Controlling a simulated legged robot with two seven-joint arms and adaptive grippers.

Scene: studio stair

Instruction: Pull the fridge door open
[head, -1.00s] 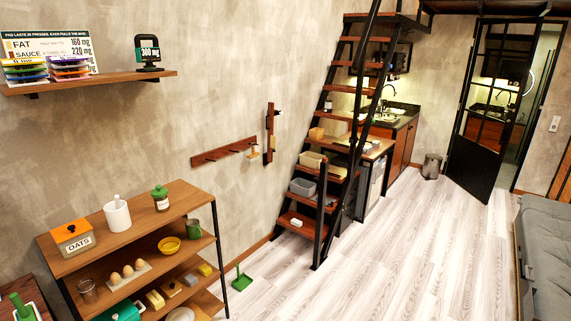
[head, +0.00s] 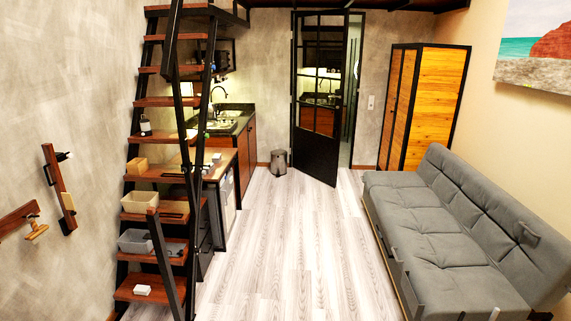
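No fridge door can be made out for certain. A pale steel-fronted appliance (head: 227,200) stands under the wooden worktop (head: 217,164), behind the open stair, and its front looks shut. The stair's posts and treads hide part of it, and I cannot tell whether it is the fridge. It is some way off across the floor. Neither of my grippers can be made out in the head view.
The wooden stair (head: 160,173) with black rails stands at left, with bins on its treads. A grey sofa (head: 440,245) lines the right. Pale floor (head: 290,235) between them is clear. A small bin (head: 278,162) stands near the black glazed door (head: 318,110), which is ajar.

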